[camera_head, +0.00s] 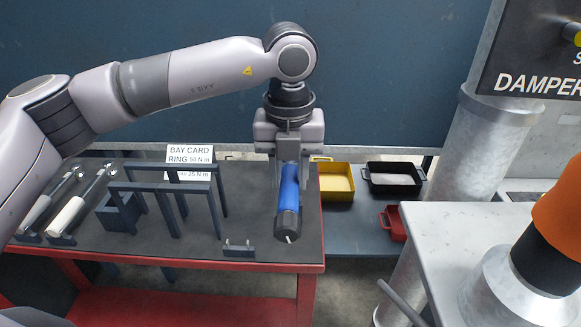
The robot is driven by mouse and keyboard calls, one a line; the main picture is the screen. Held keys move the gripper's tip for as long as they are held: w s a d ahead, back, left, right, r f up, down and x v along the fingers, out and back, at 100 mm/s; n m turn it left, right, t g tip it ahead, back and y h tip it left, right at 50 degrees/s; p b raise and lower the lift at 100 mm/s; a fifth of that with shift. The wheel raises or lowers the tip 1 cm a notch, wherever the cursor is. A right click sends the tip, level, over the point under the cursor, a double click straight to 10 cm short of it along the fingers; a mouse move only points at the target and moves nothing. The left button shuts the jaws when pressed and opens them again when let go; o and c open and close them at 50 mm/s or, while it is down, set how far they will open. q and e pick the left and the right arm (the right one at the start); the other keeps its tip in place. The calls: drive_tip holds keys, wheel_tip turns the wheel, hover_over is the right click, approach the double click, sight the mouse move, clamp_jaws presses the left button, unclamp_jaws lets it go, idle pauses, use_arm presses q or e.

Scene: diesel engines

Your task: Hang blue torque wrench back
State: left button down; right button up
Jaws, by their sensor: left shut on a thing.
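My left gripper (288,160) points down over the right part of the bench and is shut on the blue torque wrench (289,192). The wrench's blue handle hangs below the fingers, with a dark end and a small pale tip low down. I cannot tell whether it touches the bench; its upper part is hidden by the gripper. Dark rack frames (168,188) stand left of it on the bench. A white-handled wrench (72,213) and a grey-handled wrench (38,210) lie at the far left. My right gripper is not in view.
The red-edged bench (260,268) has a small dark block (238,249) near its front. A bay card (190,158) stands behind the racks. Yellow (334,180), black (395,178) and red (392,222) bins lie beyond. An orange part (558,212) stands at right.

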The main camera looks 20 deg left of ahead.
use_arm(q)
drive_tip(key=shift+f+b, duration=0.95)
drive_tip(key=shift+f, duration=0.9)
wheel_tip(320, 180, down, 2)
drive_tip(key=shift+w+f+b, duration=0.1)
drive_tip(key=shift+f+b, duration=0.15)
drive_tip(key=shift+b, duration=0.8)
drive_tip(key=shift+f+b, duration=0.3)
drive_tip(key=shift+b, duration=0.05)
drive_tip(key=shift+s, duration=0.2)
